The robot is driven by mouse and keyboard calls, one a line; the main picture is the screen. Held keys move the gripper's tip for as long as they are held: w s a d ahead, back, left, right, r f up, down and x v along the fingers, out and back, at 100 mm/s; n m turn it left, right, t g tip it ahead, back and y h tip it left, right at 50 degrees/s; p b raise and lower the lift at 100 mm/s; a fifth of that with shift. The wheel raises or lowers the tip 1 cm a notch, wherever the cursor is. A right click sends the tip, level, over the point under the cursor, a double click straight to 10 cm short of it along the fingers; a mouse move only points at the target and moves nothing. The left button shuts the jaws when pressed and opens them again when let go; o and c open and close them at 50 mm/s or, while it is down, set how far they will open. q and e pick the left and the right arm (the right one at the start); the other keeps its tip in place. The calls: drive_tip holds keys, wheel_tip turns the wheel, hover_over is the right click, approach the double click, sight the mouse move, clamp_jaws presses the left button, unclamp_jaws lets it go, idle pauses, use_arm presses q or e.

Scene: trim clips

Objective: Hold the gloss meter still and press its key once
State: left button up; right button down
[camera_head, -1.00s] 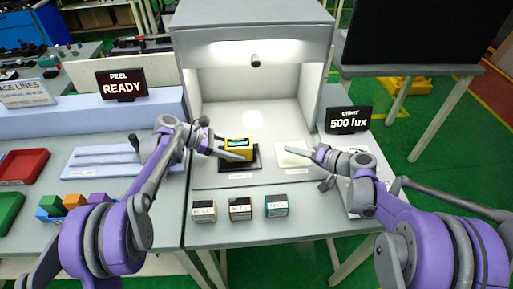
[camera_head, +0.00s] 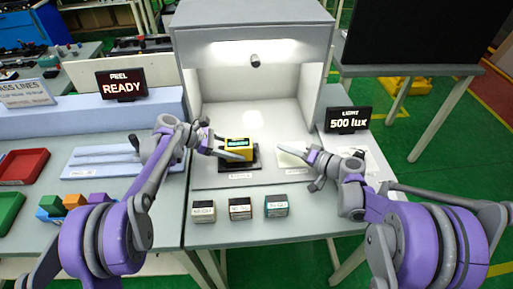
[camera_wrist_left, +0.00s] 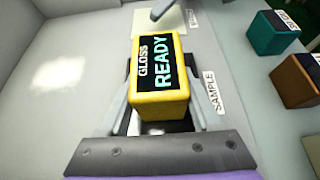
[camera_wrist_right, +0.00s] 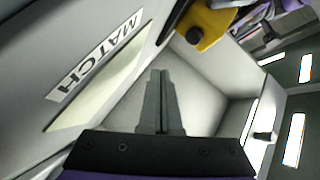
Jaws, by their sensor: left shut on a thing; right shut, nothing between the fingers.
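The gloss meter (camera_head: 237,144) is a yellow block on a dark pad (camera_head: 256,163) in the light booth. In the left wrist view its screen (camera_wrist_left: 160,65) reads "GLOSS READY". My left gripper (camera_head: 236,154) is shut on the meter, with a finger along each side. My right gripper (camera_head: 281,151) is shut and empty, to the right of the meter and apart from it, above the pale "MATCH" card (camera_head: 289,161). In the right wrist view the meter (camera_wrist_right: 214,22) is at the top, with a round black key (camera_wrist_right: 194,35); the right fingertips (camera_wrist_right: 159,72) are below and left of it.
Several small boxes (camera_head: 240,208) stand in a row in front of the booth. A "500 lux" sign (camera_head: 348,120) stands at the booth's right, and a "READY" sign (camera_head: 122,85) at the left. The booth walls (camera_head: 313,85) bound the space. The booth floor behind the meter is clear.

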drive_tip(key=shift+a, duration=2.5)
drive_tip(key=shift+a, duration=0.1)
drive_tip(key=shift+a, duration=0.35)
drive_tip(key=shift+a, duration=0.55)
idle(0.8)
drive_tip(key=shift+d, duration=1)
drive_tip(key=shift+d, duration=2.5)
